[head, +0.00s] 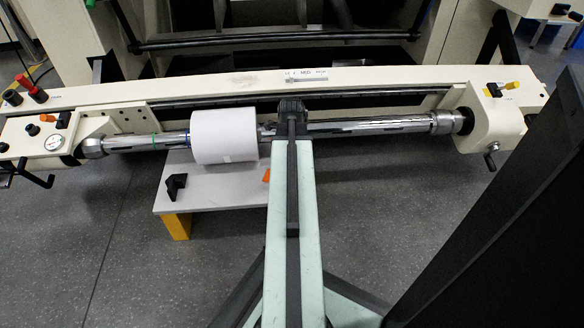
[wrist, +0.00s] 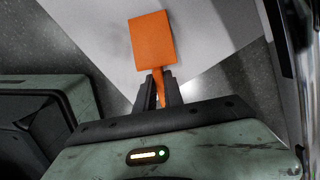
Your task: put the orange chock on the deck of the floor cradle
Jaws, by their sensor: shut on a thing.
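The orange chock (wrist: 152,42) is in the jaws of my gripper (wrist: 158,90) in the wrist view, with its broad block beyond the fingertips and a narrow part between them. In the head view only a small orange bit (head: 266,176) shows beside my arm, which hides the rest and my gripper. The floor cradle's pale grey deck (head: 222,193) lies below the roller, on a yellow leg (head: 177,226). The pale deck (wrist: 95,25) also shows behind the chock in the wrist view. I cannot tell whether the chock touches it.
A black chock (head: 175,186) stands on the deck's left part. A white roll (head: 224,137) on a shiny shaft (head: 345,127) hangs above the deck's back side. The cream machine beam (head: 205,91) runs across behind. Grey floor (head: 105,235) is open at the left.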

